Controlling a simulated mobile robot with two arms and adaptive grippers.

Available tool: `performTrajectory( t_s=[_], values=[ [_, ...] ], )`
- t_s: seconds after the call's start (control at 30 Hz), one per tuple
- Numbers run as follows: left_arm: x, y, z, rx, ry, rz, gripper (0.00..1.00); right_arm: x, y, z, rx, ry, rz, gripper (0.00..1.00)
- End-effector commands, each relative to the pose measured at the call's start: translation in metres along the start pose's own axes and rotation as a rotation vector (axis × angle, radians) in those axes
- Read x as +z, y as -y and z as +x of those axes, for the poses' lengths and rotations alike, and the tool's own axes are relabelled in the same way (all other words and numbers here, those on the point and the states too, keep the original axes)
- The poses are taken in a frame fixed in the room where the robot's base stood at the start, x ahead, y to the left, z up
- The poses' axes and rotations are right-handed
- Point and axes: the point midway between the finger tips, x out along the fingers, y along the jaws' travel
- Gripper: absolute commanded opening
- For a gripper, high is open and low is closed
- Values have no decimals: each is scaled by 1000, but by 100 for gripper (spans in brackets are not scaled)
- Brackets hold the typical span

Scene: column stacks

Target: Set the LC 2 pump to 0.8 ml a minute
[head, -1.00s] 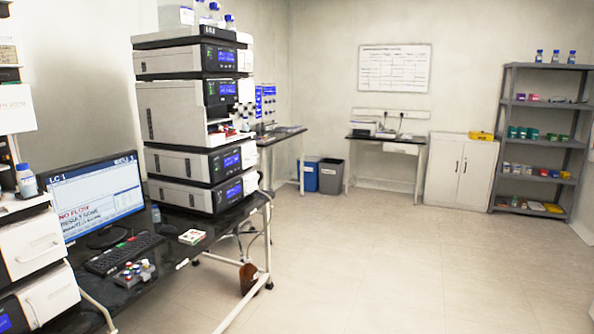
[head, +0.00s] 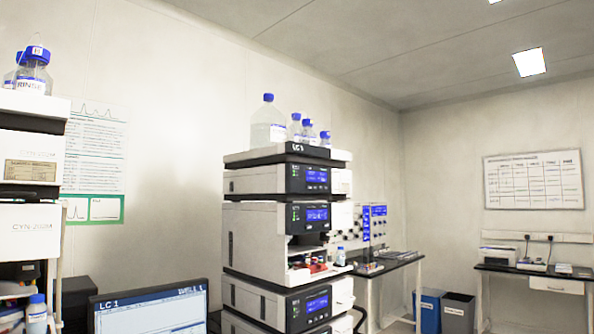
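A tall column stack (head: 262,213) of grey and black modules stands in the middle, with blue displays on its right side. An open bay with small vials shows in the middle of the stack. The lowest module is cut off by the frame. Part of another stack (head: 30,160) shows at the left edge, with a bottle marked RINSE (head: 36,72) on top. I see no readable LC 2 label, and the display figures are too small to read. Neither gripper is in view.
A monitor (head: 150,312) headed LC 1 stands at the bottom left. A panel with blue displays (head: 374,222) stands behind the stack near a black bench (head: 400,262). Blue (head: 430,308) and grey (head: 458,312) bins stand at right. A printer table is at far right.

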Motion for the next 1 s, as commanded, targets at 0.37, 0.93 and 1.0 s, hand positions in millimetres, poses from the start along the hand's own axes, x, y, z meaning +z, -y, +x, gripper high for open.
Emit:
performTrajectory(
  t_s=[0.37,0.93,1.0],
  values=[
    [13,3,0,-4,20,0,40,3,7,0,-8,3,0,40],
    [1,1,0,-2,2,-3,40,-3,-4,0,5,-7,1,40],
    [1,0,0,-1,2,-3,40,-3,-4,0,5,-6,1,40]
  ],
)
